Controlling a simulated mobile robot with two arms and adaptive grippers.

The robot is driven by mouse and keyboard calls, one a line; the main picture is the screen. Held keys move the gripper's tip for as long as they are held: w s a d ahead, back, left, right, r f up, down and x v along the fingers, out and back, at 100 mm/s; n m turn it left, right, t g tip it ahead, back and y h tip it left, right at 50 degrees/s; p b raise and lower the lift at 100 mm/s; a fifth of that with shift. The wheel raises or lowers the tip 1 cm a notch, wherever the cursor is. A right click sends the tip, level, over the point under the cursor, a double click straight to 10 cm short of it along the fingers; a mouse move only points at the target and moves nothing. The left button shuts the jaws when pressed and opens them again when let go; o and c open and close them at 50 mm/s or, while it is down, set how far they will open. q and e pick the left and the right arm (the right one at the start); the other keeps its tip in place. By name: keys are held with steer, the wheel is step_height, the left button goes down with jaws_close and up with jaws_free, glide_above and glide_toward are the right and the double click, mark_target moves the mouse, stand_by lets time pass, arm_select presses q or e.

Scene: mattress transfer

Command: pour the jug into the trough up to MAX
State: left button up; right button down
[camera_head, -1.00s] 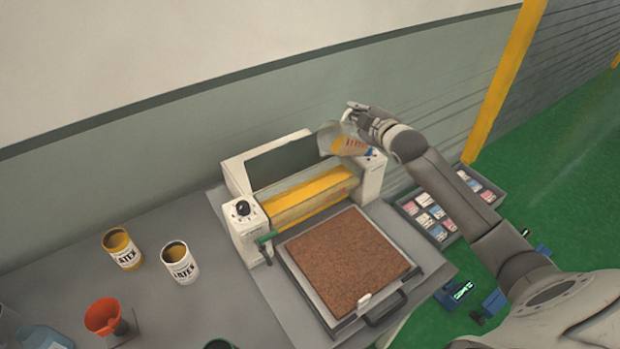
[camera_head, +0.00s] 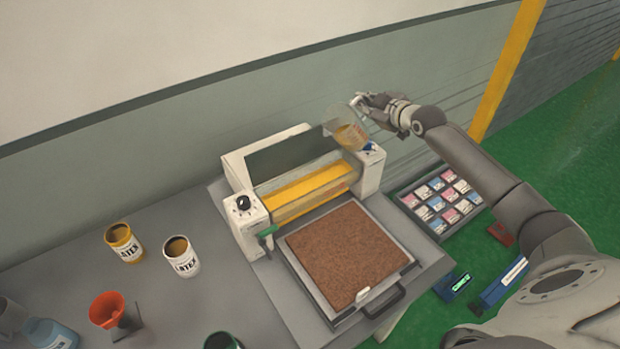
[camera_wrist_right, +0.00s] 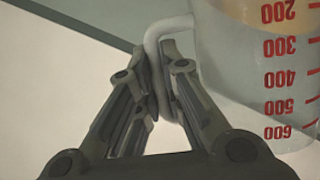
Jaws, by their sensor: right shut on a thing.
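The clear jug (camera_head: 341,121) is above the right end of the trough, tilted with its mouth toward the upper left. Orange-yellow liquid lies in its lower part. The trough (camera_head: 350,183) is a clear-fronted bath in the white machine and holds yellow liquid; I cannot read a MAX mark. My right gripper (camera_head: 368,103) is shut on the jug's handle. In the right wrist view, its fingers (camera_wrist_right: 165,85) pinch the handle, and the jug (camera_wrist_right: 240,75) shows upside-down red numbers, with liquid near the 200. No pouring stream shows. My left gripper is out of view.
A brown slab lies on a tray (camera_head: 405,258) before the machine. Yellow (camera_head: 124,243) and white (camera_head: 182,257) latex tins and an orange funnel (camera_head: 107,309) stand left on the grey table. A sample tray (camera_head: 437,237) is at right. A wall rises behind.

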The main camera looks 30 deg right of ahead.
steer(key=shift+d+f+b, duration=0.25)
steer(key=shift+d+b, duration=0.15)
steer(key=shift+b, duration=0.05)
steer(key=shift+w+d+f+m+y+b, duration=0.15)
steer(key=shift+d+f+m+y+b, duration=0.2)
steer(key=shift+b, duration=0.55)
steer(key=shift+d+f+m+g+y+b, duration=0.2)
steer(key=shift+d+m+y+b, duration=0.4)
steer(key=shift+b, duration=0.75)
steer(key=shift+d+f+m+g+y+b, duration=0.2)
steer(key=shift+d+m+y+b, duration=0.45)
steer(key=shift+b, duration=0.65)
steer(key=shift+d+f+m+g+y+b, duration=0.1)
steer(key=shift+d+m+g+y+b, duration=0.2)
steer(key=shift+d+m+b, duration=0.7)
steer(key=shift+n, duration=0.5)
steer(key=r, duration=0.1)
steer(key=r+p, duration=0.1)
steer(key=r, duration=0.3)
steer(key=shift+a+r+p, duration=0.1)
steer(key=shift+a+p, duration=0.15)
steer(key=shift+p, duration=0.15)
